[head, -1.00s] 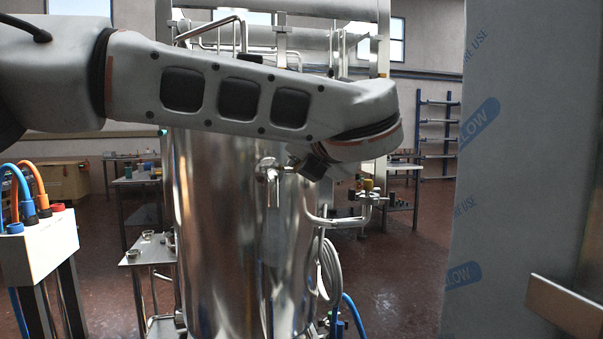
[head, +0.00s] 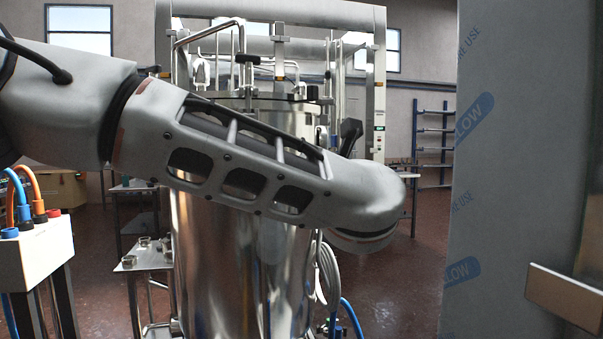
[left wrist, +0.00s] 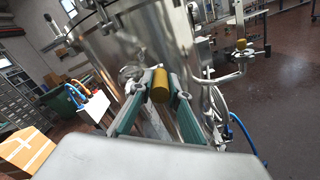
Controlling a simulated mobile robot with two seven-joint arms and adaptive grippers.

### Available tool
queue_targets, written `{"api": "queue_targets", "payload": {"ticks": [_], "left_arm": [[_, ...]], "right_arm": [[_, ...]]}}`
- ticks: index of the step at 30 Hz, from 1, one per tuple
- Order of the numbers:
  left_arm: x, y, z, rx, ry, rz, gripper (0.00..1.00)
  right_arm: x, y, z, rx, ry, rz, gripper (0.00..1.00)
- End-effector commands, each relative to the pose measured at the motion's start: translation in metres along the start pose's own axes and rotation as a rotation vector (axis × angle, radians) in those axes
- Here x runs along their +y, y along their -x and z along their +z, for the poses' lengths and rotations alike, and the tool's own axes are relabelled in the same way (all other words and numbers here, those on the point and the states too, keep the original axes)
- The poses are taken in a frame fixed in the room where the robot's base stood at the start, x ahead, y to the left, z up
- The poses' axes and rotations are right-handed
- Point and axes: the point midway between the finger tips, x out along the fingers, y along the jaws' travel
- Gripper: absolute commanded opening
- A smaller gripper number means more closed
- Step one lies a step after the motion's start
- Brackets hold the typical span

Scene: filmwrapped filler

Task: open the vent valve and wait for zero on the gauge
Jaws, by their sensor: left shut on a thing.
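In the left wrist view my left gripper (left wrist: 161,76) has its two green-lined fingers shut on a yellow cylindrical knob (left wrist: 160,88). The knob is in front of the shiny steel vessel (left wrist: 112,50); whether it is the vent valve's handle I cannot tell. In the head view my left arm crosses in front of the vessel (head: 235,270) and hides the gripper and the knob. No gauge face can be made out. My right gripper is not in view.
A white box with coloured cables (head: 38,250) stands at the left. A small steel table (head: 150,258) is beside the vessel. A large film-wrapped panel (head: 510,170) fills the right. Hoses (head: 350,315) hang at the vessel's lower right. Floor between vessel and panel looks clear.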

Motion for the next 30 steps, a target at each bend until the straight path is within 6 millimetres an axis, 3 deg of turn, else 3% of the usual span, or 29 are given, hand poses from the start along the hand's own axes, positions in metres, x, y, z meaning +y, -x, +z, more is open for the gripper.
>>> {"api": "queue_targets", "payload": {"ticks": [10,11,12,13,23,30], "left_arm": [[-0.001,0.0,-0.002,0.0,-0.001,0.0,0.0],[-0.001,0.0,-0.002,0.0,-0.001,0.0,0.22],[-0.001,0.0,-0.002,0.0,-0.001,0.0,0.32],[-0.001,0.0,-0.002,0.0,-0.001,0.0,0.34],[-0.001,0.001,-0.001,-0.001,0.0,0.0,0.34],[-0.001,0.03,0.0,-0.004,-0.002,0.0,0.34]], "right_arm": [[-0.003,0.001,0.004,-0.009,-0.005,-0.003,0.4],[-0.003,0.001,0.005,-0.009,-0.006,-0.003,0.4],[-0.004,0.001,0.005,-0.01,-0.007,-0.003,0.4],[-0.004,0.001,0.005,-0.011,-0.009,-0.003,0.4],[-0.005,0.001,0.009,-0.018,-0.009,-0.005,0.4],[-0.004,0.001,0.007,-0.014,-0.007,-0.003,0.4]]}}
